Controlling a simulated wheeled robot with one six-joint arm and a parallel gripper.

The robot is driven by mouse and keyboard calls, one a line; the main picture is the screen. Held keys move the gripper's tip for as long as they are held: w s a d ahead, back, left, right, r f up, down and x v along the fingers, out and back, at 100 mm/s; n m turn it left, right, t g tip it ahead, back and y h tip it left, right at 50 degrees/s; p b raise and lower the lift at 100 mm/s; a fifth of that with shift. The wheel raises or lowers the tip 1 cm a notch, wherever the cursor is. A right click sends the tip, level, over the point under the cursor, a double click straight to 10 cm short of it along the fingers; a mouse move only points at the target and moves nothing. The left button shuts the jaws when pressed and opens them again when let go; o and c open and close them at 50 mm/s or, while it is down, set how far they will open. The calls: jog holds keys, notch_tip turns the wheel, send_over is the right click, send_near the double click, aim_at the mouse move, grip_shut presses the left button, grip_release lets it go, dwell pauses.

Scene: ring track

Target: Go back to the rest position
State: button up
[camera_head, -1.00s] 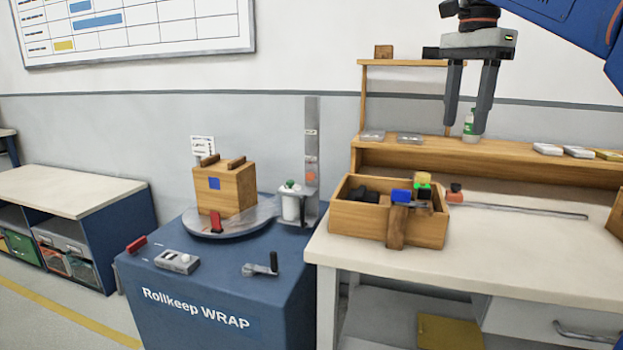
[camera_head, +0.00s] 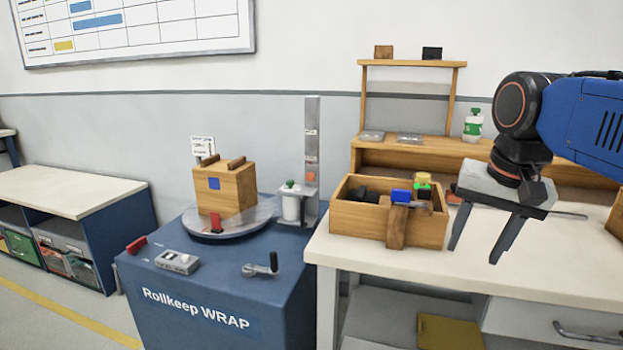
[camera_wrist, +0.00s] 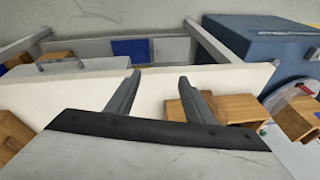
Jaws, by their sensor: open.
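My gripper (camera_head: 473,250) is at the right of the head view, on the end of my blue arm. Its two dark fingers point down and stand apart with nothing between them. They hang in front of the right part of the white workbench (camera_head: 400,262), to the right of the wooden box. In the wrist view my gripper (camera_wrist: 160,88) also shows two spread, empty fingers, with the pale bench behind them.
A wooden box (camera_head: 357,220) with dark items stands on the bench. A wooden shelf (camera_head: 430,155) behind holds a green-capped bottle (camera_head: 473,127). At left, a blue wrapping machine (camera_head: 200,300) bears a wooden block (camera_head: 232,195) on its turntable (camera_head: 262,212).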

jog(key=s+f+n+t, duration=0.1)
jog(key=s+f, duration=0.3)
jog(key=f, duration=0.5)
jog(key=s+f+n, duration=0.4)
jog(key=s+f, duration=0.1)
jog(key=f, duration=0.4)
jog(key=shift+s+f+n+t, duration=0.2)
jog(key=shift+f+n+t, duration=0.1)
jog(key=shift+t, duration=0.1)
